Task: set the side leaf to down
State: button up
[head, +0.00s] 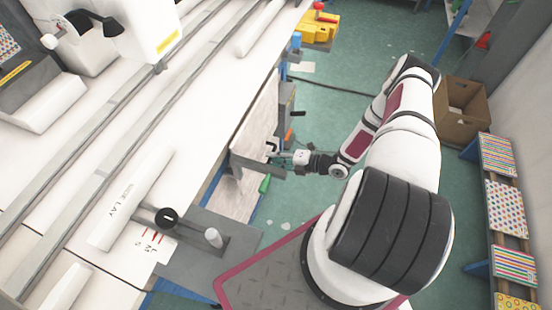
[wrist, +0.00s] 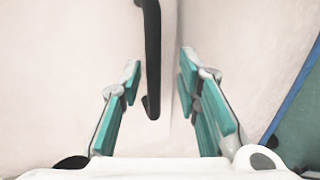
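The side leaf (head: 258,112) looks like a pale panel beside the table's right edge in the head view, sloping or hanging there; its exact angle is hard to tell. My gripper (head: 274,152) is at the panel's near end. In the wrist view my gripper (wrist: 160,68) is open, with teal finger pads on both sides of a black bar handle (wrist: 152,60). The handle is on a pale surface, and gaps show between it and both fingers.
The white table (head: 190,110) with metal rails lies left. A grey plate (head: 235,255) with a white-knobbed lever (head: 213,237) is at its near corner. A yellow device (head: 315,27) stands beyond. A cardboard box (head: 462,108) and a rack of patterned panels (head: 505,205) stand right. Green floor between is mostly clear.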

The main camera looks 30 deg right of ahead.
jog(key=shift+s+r, duration=0.1)
jog(key=shift+r, duration=0.05)
jog(key=v, duration=1.2)
dwell(0.6)
